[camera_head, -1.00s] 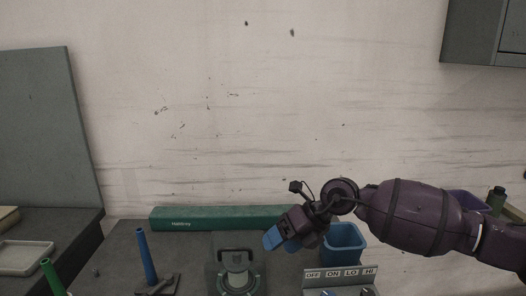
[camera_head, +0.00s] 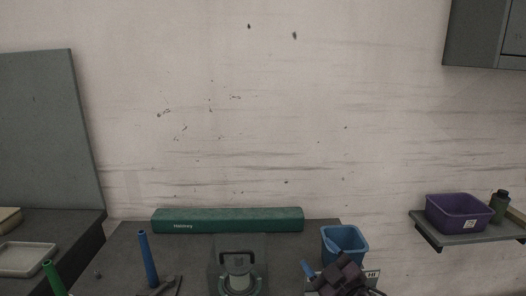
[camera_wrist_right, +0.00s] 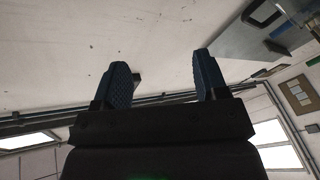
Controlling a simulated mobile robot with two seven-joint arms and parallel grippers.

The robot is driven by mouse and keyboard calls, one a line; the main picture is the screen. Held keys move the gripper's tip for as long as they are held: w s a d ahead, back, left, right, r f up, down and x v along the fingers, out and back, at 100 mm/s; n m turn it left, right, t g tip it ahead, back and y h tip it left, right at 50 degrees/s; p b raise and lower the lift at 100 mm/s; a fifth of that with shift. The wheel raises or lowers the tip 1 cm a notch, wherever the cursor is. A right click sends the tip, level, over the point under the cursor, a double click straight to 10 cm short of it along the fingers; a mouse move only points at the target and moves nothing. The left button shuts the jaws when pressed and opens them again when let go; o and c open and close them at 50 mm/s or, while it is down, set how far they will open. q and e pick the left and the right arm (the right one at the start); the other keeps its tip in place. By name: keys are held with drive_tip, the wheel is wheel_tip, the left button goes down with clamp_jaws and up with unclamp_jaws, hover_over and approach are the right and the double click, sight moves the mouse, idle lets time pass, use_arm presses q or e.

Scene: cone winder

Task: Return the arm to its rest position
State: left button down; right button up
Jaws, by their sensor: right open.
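My right gripper (camera_head: 308,270) shows at the bottom right of the head view, low in front of the blue bin (camera_head: 343,247), with one blue finger visible. In the right wrist view my right gripper (camera_wrist_right: 164,78) has its two blue ribbed fingers wide apart, with nothing between them. Part of my right wrist covers the switch panel (camera_head: 372,274), of which only the HI label is readable. My left gripper is not in view.
The winder (camera_head: 238,270) stands mid-bench, with a long green box (camera_head: 227,220) behind it. A blue post (camera_head: 148,258) and green post (camera_head: 53,278) stand left. A purple bin (camera_head: 460,211) and dark bottle (camera_head: 499,205) sit on the right wall shelf (camera_head: 470,239).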

drive_tip(key=s+d+f+m+g+h, duration=0.1)
drive_tip(key=s+d+f+m+h, duration=0.3)
drive_tip(key=f, duration=0.4)
drive_tip(key=s+d+f+m+g+h, duration=0.2)
drive_tip(key=s+d+f+m, duration=0.2)
drive_tip(key=s+d+f, duration=0.25)
drive_tip(key=s+d+f+m+g+h, duration=0.1)
drive_tip(key=s+d+f, duration=0.1)
drive_tip(key=s+f, duration=0.4)
drive_tip(key=s+d+f+m+g+h, duration=0.1)
drive_tip(key=s+f, duration=0.4)
drive_tip(key=s, duration=0.5)
drive_tip(key=shift+s+d+f+m+g, duration=0.35)
drive_tip(key=shift+d+m+g, duration=0.25)
drive_tip(key=shift+d+m, duration=0.1)
drive_tip(key=shift+a, duration=0.1)
